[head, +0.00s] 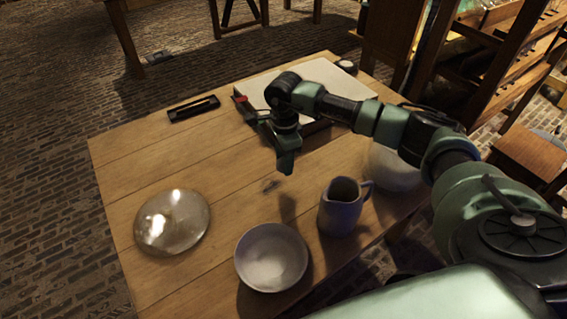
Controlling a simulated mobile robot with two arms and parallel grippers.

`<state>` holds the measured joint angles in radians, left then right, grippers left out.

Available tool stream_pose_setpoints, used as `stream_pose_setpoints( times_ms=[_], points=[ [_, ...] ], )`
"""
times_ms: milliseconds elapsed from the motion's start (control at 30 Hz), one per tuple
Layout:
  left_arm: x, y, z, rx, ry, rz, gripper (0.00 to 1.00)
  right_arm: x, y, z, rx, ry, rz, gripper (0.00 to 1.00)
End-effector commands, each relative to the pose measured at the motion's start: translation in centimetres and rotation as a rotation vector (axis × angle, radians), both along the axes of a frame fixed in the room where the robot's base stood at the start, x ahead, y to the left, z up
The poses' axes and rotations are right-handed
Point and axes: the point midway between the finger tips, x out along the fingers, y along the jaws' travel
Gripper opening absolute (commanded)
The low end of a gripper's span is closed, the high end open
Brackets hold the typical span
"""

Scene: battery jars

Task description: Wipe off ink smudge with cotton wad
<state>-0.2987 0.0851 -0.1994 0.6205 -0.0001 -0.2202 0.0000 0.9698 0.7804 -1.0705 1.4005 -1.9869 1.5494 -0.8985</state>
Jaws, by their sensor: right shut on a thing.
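My right gripper (286,163) hangs down over the middle of the wooden table (130,160), its arm coming in from the right. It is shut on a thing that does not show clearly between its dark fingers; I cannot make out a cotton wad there. A small dark mark (270,185) lies on the table just below and left of the fingertips. I cannot tell whether it is the ink smudge or a knot in the wood. My left gripper is not in view.
A grey bowl (271,258) and a jug (340,207) stand at the front. A pale round vessel (393,168) is partly behind my arm. A shiny glass dome (172,222) is at the left. A dark tray (194,108) and a large pale sheet (318,72) lie at the back.

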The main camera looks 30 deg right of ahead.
Motion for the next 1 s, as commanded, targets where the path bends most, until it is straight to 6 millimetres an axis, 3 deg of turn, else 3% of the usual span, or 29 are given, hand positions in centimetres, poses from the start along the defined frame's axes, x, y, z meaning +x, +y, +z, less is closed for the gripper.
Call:
stream_pose_setpoints(
  times_ms=[300,1000],
  points=[
    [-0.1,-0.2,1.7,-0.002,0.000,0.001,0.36,0.1,-0.2,2.7,0.001,-0.001,-0.006,0.06],
    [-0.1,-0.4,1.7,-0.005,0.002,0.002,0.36,0.0,0.0,2.7,0.000,0.000,0.001,0.06]
  ],
)
